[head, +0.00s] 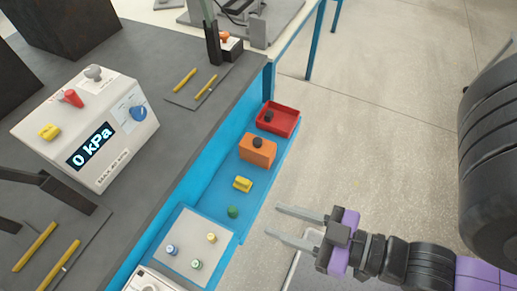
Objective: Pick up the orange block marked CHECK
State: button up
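An orange block (255,156) with a dark round knob on top sits on the blue shelf (215,180) along the bench's side. No CHECK marking is readable on it from here. My gripper (274,220) is open and empty. Its two grey fingers are apart and point left, to the right of the shelf's edge. It is below and to the right of the orange block in the picture, and apart from it.
A red tray (290,120) holding a dark knob lies just beyond the block. A yellow piece (242,184) and a green knob (233,212) lie nearer. A grey panel (180,258) with small cylinders is at the near end. Floor (370,130) right of the shelf is clear.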

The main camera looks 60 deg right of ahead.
aim_at(261, 152)
jog(key=j+z, duration=0.15)
jog(key=z, duration=0.3)
jog(key=i+j+z, duration=0.1)
jog(key=j+z, duration=0.15)
jog(key=z, duration=0.2)
jog(key=j+z, duration=0.15)
jog(key=z, duration=0.3)
jog(key=j+z, duration=0.2)
jog(key=z, duration=0.25)
jog(key=k+j+z, duration=0.1)
jog(key=j, duration=0.3)
jog(key=k+j+z, duration=0.1)
jog(key=j, duration=0.3)
jog(key=k+j+z, duration=0.1)
jog(key=j, duration=0.3)
jog(key=k+j+z, duration=0.1)
jog(key=k+j, duration=0.2)
jog(key=k+j+z, duration=0.1)
jog(key=j, duration=0.35)
jog(key=k+j+z, duration=0.1)
jog(key=k+j, duration=0.15)
jog(key=j, duration=0.1)
